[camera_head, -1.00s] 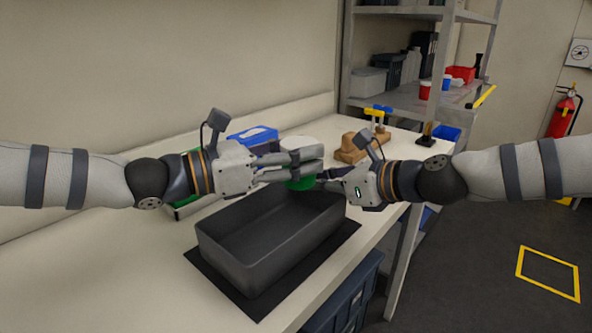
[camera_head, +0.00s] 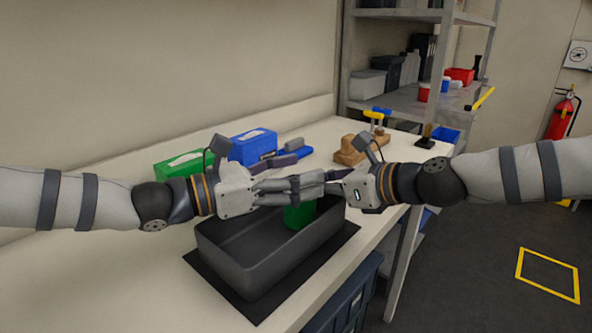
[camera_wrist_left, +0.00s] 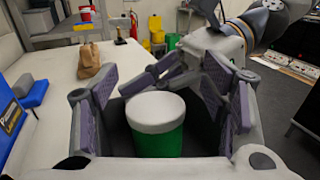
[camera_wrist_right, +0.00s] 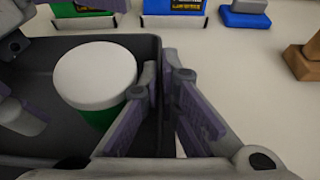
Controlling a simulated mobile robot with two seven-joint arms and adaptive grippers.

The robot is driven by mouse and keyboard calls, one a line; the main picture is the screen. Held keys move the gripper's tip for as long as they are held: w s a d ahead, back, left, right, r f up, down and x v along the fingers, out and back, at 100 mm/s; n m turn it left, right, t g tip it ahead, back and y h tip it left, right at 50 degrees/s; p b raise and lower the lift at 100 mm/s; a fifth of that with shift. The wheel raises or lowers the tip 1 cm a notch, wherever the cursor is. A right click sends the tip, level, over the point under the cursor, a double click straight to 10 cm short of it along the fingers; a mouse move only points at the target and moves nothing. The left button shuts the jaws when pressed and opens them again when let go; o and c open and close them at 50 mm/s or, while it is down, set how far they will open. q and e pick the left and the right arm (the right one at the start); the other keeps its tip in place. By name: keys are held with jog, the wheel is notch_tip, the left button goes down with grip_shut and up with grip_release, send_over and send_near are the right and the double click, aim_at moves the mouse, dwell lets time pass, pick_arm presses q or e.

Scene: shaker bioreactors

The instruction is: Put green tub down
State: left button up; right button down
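The green tub (camera_head: 299,216) with a white lid stands upright inside the dark grey bin (camera_head: 235,263), near its far right end. It also shows in the left wrist view (camera_wrist_left: 157,125) and the right wrist view (camera_wrist_right: 96,78). My left gripper (camera_head: 303,187) is above the tub. Its fingers are spread, with clear gaps on both sides of the lid. My right gripper (camera_wrist_right: 160,72) is beside the tub, at the bin's wall. Its fingers are close together with the wall between them, and I cannot tell whether they grip it.
The bin rests on a black mat (camera_head: 205,278) at the bench's front edge. Behind stand a green box (camera_head: 180,164) and a blue box (camera_head: 252,146). A wooden object (camera_head: 350,150) is farther back. Shelving (camera_head: 405,100) stands at the back right.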

pick_arm(q)
jog(key=shift+s+a+r, duration=0.2)
jog(key=shift+a+r, duration=0.4)
jog(key=shift+a, duration=0.1)
pick_arm(e)
jog(key=shift+d, duration=0.1)
pick_arm(q)
jog(key=v, duration=1)
jog(key=shift+s+a, duration=0.2)
jog(key=shift+a, duration=0.05)
jog(key=shift+f, duration=0.1)
pick_arm(e)
jog(key=c, duration=1.7)
grip_release()
